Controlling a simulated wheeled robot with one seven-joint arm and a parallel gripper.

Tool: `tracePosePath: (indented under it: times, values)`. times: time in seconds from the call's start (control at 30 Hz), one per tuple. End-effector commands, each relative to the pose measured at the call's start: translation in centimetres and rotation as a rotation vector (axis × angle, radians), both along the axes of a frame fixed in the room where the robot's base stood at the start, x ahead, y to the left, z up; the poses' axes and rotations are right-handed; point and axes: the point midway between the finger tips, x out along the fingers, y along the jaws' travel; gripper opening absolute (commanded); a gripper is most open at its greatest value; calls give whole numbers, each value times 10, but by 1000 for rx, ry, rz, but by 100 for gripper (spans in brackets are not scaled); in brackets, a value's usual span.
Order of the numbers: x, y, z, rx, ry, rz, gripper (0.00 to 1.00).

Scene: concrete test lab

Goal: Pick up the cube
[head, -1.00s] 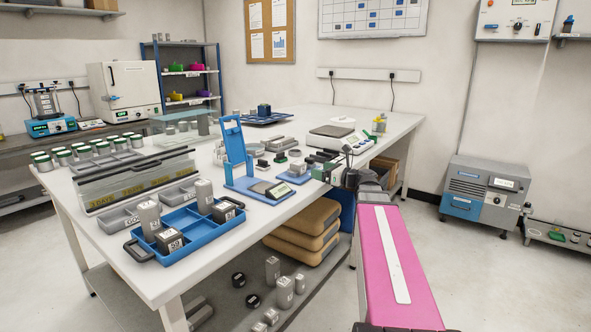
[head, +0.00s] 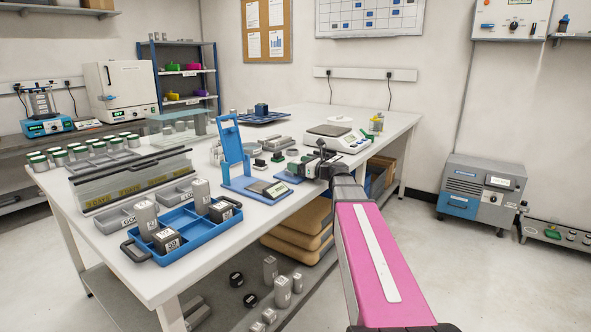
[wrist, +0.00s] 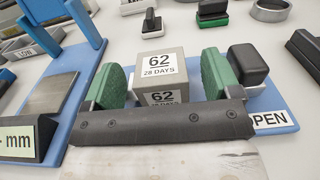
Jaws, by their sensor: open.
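A grey cube (wrist: 162,62) marked "62" and "28 DAYS" sits on a blue board (wrist: 275,101) in the wrist view. My gripper (wrist: 163,80) is open, with a green pad on each side of the cube. The cube's lower front is hidden by the gripper's dark body.
A black block (wrist: 248,64) stands close beside the right finger. Small stamp-like pieces (wrist: 211,12) and a metal ring (wrist: 269,9) are behind. A balance (head: 335,138) stands farther right.

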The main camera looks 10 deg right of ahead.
Motion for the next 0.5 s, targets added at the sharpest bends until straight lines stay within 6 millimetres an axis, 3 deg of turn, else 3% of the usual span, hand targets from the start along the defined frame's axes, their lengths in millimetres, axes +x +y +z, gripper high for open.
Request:
tracePosePath:
  times: [0.07, 0.23, 0.5]
  values:
    - [0, 0, 0, 0, 0, 0, 80]
    - [0, 0, 0, 0, 0, 0, 24]
    - [0, 0, 0, 1, -1, 1, 22]
